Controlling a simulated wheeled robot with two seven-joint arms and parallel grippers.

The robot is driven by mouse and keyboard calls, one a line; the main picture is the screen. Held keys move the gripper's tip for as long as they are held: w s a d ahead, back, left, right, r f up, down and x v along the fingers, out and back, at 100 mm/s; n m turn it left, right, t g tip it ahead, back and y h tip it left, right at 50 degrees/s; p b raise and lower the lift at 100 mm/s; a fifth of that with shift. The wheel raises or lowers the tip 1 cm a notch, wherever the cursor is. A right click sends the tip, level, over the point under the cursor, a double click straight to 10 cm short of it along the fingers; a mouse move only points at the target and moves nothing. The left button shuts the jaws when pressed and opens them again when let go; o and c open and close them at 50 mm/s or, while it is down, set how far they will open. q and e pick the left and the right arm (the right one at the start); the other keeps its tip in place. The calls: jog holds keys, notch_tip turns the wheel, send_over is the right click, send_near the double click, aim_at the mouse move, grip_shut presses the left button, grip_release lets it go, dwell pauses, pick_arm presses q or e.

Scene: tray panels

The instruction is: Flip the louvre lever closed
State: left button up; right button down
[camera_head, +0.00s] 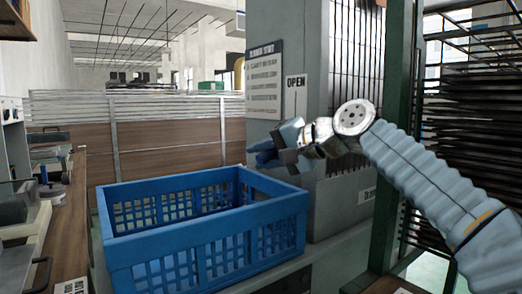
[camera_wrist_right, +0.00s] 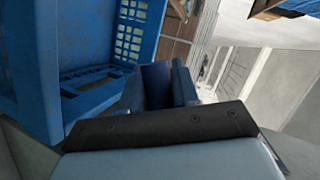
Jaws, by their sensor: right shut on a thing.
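My right gripper (camera_head: 268,155) reaches in from the right, above the back right corner of the blue crate and in front of the grey louvre unit (camera_head: 335,195). Its fingers are shut on a dark blue piece, which shows between them in the right wrist view (camera_wrist_right: 157,86). This looks like the lever's handle; the rest of the lever is hidden by the gripper and wrist. My left gripper is not in view.
The open blue crate (camera_head: 205,225) stands close to the left of the gripper, its rim also near in the wrist view (camera_wrist_right: 60,110). A green post (camera_head: 392,150) rises beside my right forearm. A notice board (camera_head: 264,80) hangs behind. A workbench (camera_head: 65,215) lines the left.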

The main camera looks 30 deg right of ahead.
jog(key=shift+f, duration=0.3)
jog(key=c, duration=0.9)
grip_release()
jog(key=shift+r, duration=0.1)
jog(key=v, duration=1.4)
